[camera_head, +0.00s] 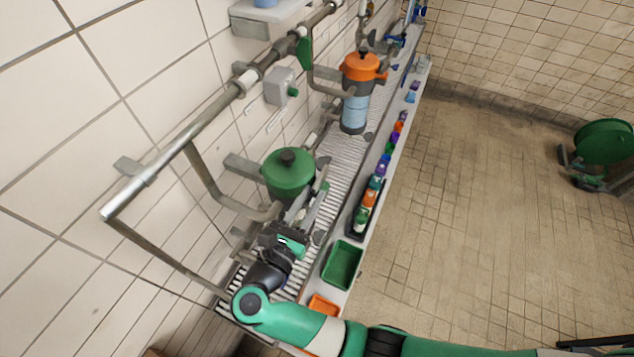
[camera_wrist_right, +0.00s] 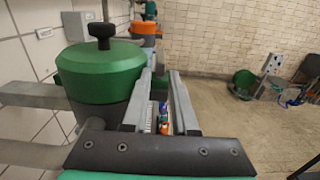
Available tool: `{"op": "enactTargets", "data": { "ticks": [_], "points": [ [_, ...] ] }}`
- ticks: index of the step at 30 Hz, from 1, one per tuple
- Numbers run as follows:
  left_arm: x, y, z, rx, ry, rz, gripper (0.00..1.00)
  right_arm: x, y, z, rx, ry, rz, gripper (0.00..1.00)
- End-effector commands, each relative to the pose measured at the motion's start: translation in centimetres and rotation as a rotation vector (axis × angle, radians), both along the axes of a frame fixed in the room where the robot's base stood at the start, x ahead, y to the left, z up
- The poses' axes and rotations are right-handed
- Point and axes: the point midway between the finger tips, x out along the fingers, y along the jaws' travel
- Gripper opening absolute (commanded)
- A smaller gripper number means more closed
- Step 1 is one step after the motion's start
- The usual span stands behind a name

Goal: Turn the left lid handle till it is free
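The green lid (camera_head: 288,175) with a black knob (camera_head: 287,157) closes the nearer housing on the left. In the right wrist view, the green lid (camera_wrist_right: 100,72) and its upright black knob (camera_wrist_right: 102,31) fill the left side. My right gripper (camera_head: 311,203) is beside the lid, on its right and toward me. In the wrist view, its two fingers (camera_wrist_right: 161,82) point forward past the lid's right side, with a clear gap between them and nothing held. Whether a finger touches the lid, I cannot tell. My left gripper is not in view.
A second housing with an orange lid (camera_head: 364,66) stands farther along the slatted bench. Grey pipes (camera_head: 225,105) run along the tiled wall. A green tray (camera_head: 342,264), an orange tray (camera_head: 322,306) and several small coloured items line the bench's right edge.

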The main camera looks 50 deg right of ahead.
Motion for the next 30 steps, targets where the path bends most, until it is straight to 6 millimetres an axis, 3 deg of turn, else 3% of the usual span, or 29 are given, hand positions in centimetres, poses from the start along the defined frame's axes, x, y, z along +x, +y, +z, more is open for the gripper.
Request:
{"op": "enactTargets", "data": {
  "ticks": [6, 15, 20, 30],
  "points": [
    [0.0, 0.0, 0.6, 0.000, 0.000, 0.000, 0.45, 0.9, -2.9, 0.0, 0.001, 0.001, -0.002, 0.26],
    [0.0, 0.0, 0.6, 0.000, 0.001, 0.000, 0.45, 1.1, -3.2, 0.0, 0.000, 0.000, 0.001, 0.26],
    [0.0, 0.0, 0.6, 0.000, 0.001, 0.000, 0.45, 1.1, -3.2, 0.0, 0.000, 0.000, 0.000, 0.00],
    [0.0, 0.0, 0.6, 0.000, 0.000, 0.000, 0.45, 1.1, -3.2, 0.0, 0.000, -0.001, 0.003, 0.00]
  ]
}}
